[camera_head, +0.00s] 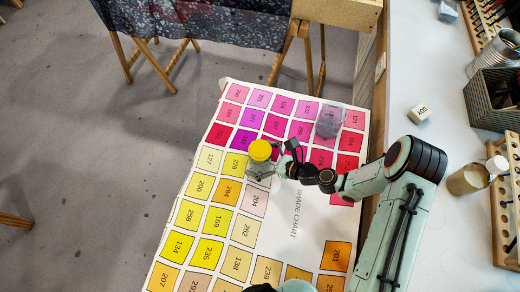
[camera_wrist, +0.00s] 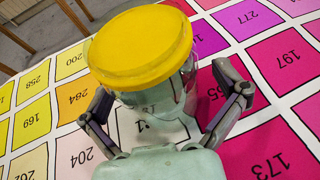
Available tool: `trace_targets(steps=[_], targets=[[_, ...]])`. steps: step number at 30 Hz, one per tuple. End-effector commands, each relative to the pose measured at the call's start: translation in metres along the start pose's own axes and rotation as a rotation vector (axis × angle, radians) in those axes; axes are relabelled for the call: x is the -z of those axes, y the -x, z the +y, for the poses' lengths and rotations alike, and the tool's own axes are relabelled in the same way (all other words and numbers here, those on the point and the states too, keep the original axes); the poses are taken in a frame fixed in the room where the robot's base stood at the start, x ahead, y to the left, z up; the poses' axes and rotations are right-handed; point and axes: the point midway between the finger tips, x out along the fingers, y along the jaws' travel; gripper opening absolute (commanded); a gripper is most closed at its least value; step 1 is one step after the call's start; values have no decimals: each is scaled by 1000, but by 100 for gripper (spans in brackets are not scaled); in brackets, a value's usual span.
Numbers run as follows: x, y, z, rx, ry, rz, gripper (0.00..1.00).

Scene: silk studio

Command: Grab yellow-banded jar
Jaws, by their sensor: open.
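A clear jar with a yellow lid or band (camera_head: 260,151) stands upright on the shade chart (camera_head: 300,215), near the chart's middle. In the wrist view the yellow top of the jar (camera_wrist: 140,45) fills the upper middle, with the clear glass body below it. My gripper (camera_head: 276,160) is at the jar from its right side in the head view. In the wrist view my gripper (camera_wrist: 165,98) is open, with one finger on each side of the jar. Whether either finger touches the glass I cannot tell. The jar's base is partly hidden.
A white tagged block (camera_head: 419,114), a jar of beige powder (camera_head: 466,180) and a wooden rack (camera_head: 500,220) are on the counter at right. The lower chart is mostly clear.

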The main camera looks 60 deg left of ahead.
Motion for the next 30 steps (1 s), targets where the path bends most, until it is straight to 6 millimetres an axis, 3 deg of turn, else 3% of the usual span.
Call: trace_targets(steps=[1, 2, 7, 8, 9, 22, 30], targets=[[0, 0, 0, 0, 0, 0, 96], [0, 0, 0, 0, 0, 0, 90], [0, 0, 0, 0, 0, 0, 37], [0, 0, 0, 0, 0, 0, 28], [0, 0, 0, -1, 0, 0, 24], [-3, 2, 0, -1, 0, 0, 24], [-20, 8, 0, -1, 1, -3, 24]])
